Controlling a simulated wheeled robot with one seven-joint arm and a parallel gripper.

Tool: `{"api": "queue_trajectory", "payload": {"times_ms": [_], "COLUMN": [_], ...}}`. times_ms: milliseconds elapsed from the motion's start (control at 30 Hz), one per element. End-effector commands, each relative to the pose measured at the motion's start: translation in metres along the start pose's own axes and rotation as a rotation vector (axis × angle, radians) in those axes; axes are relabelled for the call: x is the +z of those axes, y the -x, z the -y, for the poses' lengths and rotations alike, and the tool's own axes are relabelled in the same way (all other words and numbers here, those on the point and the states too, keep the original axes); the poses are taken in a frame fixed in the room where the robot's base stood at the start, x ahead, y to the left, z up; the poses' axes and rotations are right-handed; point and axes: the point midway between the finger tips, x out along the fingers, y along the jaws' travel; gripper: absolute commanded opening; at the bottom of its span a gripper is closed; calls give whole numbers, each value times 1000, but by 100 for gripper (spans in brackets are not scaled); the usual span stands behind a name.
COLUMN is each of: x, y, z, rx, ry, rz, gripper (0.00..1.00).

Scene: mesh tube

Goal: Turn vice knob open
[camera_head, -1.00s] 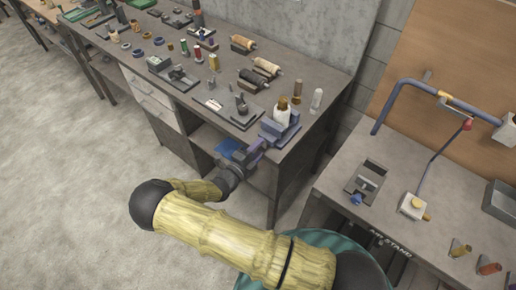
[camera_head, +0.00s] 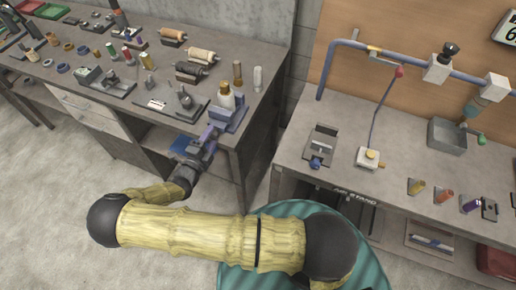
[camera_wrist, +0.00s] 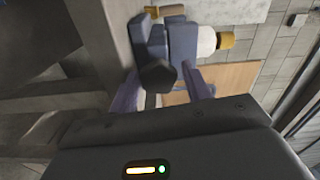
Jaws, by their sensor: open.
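The blue-grey vice (camera_head: 232,119) sits at the front right corner of the long workbench. In the wrist view the vice jaws (camera_wrist: 183,40) fill the upper middle, with the dark faceted knob (camera_wrist: 157,75) facing the camera. My gripper (camera_head: 211,134) is at the bench's front edge, right by the vice. In the wrist view its two purple fingers stand apart, one on each side of the knob, and my gripper (camera_wrist: 162,88) is open. I cannot tell whether the fingers touch the knob. In the head view the knob is hidden by my gripper.
A white bottle (camera_head: 226,98) with a yellow-brown cap stands by the vice. Several small tools and cylinders cover the workbench (camera_head: 150,50). A second table (camera_head: 290,150) at right holds a small blue-knobbed device (camera_head: 319,147) and a blue pipe frame (camera_head: 328,70). A gap separates the tables.

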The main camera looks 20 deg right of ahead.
Motion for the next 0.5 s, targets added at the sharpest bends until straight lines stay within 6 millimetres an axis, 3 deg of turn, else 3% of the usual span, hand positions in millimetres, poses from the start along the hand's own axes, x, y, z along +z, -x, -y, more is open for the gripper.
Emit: {"api": "queue_trajectory", "payload": {"times_ms": [500], "x": [2], "y": [2], "z": [-5], "rx": [11], "ry": [-397], "rz": [5], "gripper": [59]}}
